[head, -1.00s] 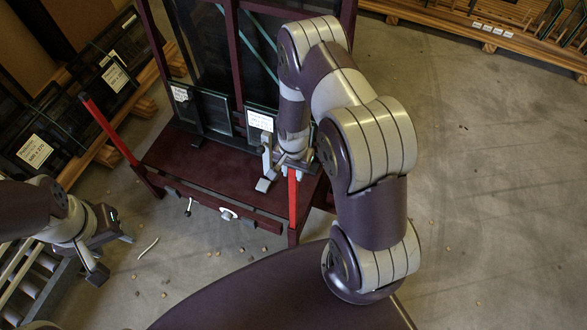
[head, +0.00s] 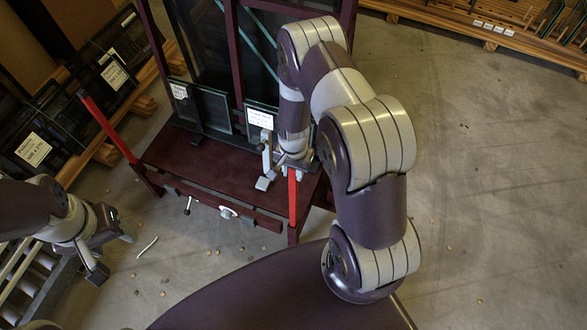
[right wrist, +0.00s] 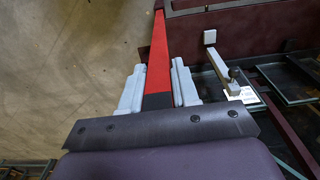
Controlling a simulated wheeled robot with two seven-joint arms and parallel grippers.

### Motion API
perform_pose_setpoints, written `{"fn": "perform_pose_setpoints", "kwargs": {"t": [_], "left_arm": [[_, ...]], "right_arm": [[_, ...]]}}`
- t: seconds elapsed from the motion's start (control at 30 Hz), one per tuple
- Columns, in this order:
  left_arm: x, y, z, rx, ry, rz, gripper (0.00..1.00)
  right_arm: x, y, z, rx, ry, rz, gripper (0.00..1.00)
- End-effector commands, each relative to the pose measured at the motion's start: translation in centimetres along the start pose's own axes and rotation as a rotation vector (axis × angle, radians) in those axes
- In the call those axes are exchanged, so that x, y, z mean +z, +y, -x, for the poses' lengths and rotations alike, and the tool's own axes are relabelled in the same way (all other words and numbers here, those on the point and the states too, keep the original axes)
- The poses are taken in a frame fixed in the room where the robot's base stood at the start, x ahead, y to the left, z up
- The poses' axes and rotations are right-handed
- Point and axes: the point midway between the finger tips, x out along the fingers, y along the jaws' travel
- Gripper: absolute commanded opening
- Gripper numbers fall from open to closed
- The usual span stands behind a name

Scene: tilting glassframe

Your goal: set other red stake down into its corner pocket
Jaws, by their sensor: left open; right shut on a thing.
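The red stake (head: 292,205) stands near upright at the front right corner of the maroon glass frame (head: 200,165). My right gripper (head: 296,170) is shut on its upper part. In the right wrist view the stake (right wrist: 159,55) runs away from between the two grey fingers (right wrist: 158,88) to the maroon corner. Its lower end meets the corner post, but I cannot tell how deep it sits in the pocket. Another red stake (head: 108,130) stands at the frame's left corner, with no gripper on it. My left gripper (head: 115,258) is open and empty at lower left.
Glass panes with white labels (head: 260,119) stand on the frame behind the right gripper. A grey clamp arm (head: 266,165) is close to its left, also in the right wrist view (right wrist: 222,68). Racks of panes (head: 40,145) are at left.

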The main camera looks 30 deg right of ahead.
Motion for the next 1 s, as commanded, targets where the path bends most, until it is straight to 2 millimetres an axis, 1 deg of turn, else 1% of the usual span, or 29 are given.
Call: {"fn": "perform_pose_setpoints", "kwargs": {"t": [1.0], "left_arm": [[0.1,0.0,-1.1,0.0,0.0,0.0,0.59]], "right_arm": [[0.0,0.0,-1.5,0.0,0.001,0.0,0.0]]}}
